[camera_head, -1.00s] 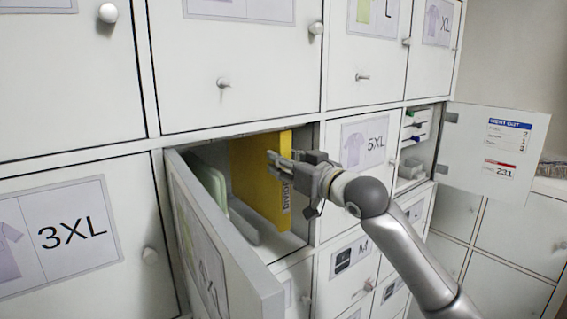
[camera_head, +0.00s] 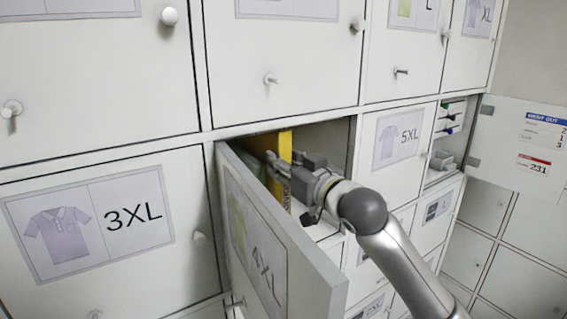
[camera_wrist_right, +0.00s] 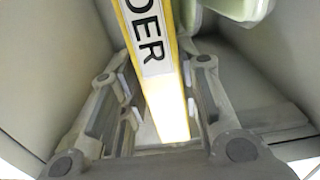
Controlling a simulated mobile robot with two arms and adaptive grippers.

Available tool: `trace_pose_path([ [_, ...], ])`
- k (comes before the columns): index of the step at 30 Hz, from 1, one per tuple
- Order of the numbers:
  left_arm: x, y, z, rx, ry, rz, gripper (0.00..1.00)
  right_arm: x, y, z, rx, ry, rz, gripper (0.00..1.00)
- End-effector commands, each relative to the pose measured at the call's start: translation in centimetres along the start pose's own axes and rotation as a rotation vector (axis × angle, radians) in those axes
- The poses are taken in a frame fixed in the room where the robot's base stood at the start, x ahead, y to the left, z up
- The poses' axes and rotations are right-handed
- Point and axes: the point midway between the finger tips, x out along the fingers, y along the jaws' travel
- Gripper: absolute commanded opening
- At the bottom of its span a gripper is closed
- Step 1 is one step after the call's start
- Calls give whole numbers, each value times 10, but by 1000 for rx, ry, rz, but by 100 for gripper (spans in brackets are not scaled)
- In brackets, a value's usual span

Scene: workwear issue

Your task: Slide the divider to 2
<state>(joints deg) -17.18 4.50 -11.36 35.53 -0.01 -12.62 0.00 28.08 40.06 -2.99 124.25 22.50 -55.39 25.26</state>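The yellow divider (camera_head: 284,148) stands upright in the open compartment behind the 4XL door (camera_head: 262,245). My right gripper (camera_head: 279,168) reaches into the opening at the divider's front edge. In the right wrist view the divider (camera_wrist_right: 165,85), with a white label ending in "DER", runs between the two fingers of my right gripper (camera_wrist_right: 160,105). A gap shows on its left side, and the right finger is close beside it; contact is unclear. My left gripper is not in view. No position number 2 can be read.
Pale green contents (camera_head: 254,166) are left of the divider, partly hidden by the open door; they also show in the wrist view (camera_wrist_right: 236,8). Right of the divider the compartment looks empty. Another open compartment (camera_head: 447,138) and its door (camera_head: 522,145) are at the right.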

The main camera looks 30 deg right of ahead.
Motion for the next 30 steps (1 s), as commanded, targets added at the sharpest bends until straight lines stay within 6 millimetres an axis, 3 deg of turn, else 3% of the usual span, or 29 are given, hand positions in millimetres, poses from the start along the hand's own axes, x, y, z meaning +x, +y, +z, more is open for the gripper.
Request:
trace_pose_path([
  [3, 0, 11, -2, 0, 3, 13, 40, 0, 0, 0, 1, -1, -1, 50],
  [14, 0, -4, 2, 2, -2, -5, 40, -3, 0, 0, 1, -1, 0, 50],
  [30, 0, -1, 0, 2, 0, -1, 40, -70, 0, 1, 0, -2, -1, 50],
])
